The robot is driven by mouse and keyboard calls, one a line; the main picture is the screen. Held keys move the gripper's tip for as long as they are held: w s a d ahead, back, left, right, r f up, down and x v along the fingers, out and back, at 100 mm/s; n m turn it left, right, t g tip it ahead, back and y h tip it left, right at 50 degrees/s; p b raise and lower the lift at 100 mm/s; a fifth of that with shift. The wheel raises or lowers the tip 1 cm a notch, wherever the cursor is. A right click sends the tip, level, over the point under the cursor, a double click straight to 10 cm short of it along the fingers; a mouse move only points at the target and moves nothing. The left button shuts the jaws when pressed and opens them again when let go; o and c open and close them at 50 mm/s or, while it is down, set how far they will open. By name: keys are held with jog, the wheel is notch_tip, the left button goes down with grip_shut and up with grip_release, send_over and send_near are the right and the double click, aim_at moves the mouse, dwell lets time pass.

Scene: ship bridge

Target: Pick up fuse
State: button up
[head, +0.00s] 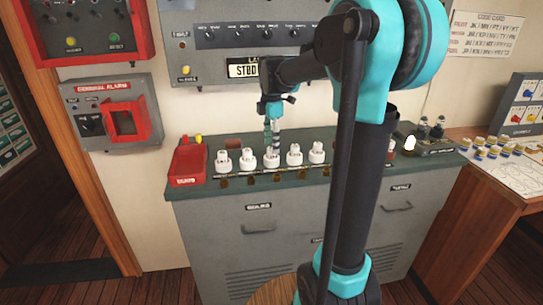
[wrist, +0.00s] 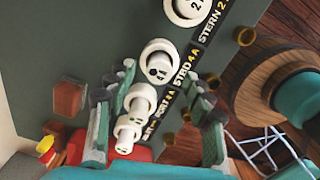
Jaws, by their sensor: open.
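Several white fuses stand upright in a row of round white holders on the green-topped grey cabinet; the middle fuse (head: 271,158) is below my gripper (head: 272,138). In the wrist view my gripper (wrist: 166,82) is open, with a finger on each side of the fuse row and nothing held. The fuse beside the "STBD 4A" label (wrist: 158,64) appears between the fingertips. The fuse beside "PORT 4A" (wrist: 138,101) lies lower in that view, and the one by "STERN" (wrist: 188,8) is cut off at the top. Exact fingertip height is unclear.
A red box (head: 187,163) sits at the left end of the cabinet top (head: 235,138). A lit white lamp (head: 410,143) and small dark parts stand at the right. The wall panel is close behind. My own arm hides part of the cabinet's right half.

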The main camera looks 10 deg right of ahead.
aim_at(272, 155)
jog(key=shift+f, duration=1.5)
grip_shut()
